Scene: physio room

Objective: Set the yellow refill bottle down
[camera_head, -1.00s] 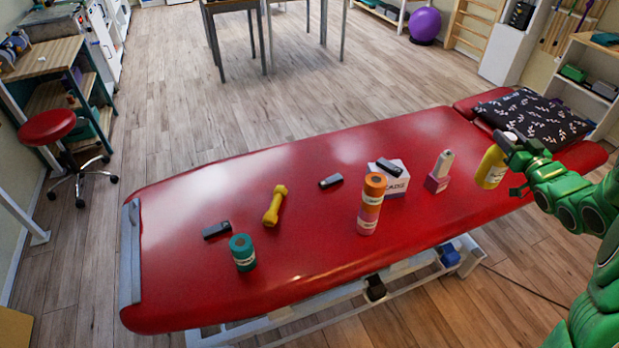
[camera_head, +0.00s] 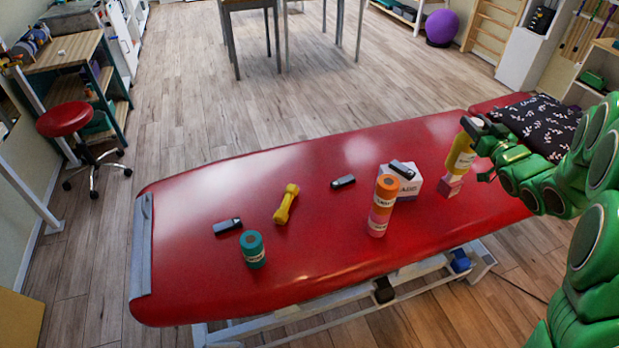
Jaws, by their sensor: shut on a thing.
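The yellow refill bottle (camera_head: 461,156) has a pale label and is upright near the right end of the red treatment table (camera_head: 330,240). My green gripper (camera_head: 474,140) is shut on it near its top, reaching in from the right. In the picture the bottle's lower end overlaps a small pink box (camera_head: 450,186). I cannot tell whether the bottle touches the box or the table. The bottle hides whatever stands on the pink box.
Left of the bottle are a white box (camera_head: 408,188) with a dark device (camera_head: 402,169) on it, stacked orange and pink rolls (camera_head: 382,205), another dark device (camera_head: 343,181), a yellow dumbbell (camera_head: 287,204), a teal roll (camera_head: 253,249) and a third device (camera_head: 227,226). A patterned pillow (camera_head: 535,122) lies behind right.

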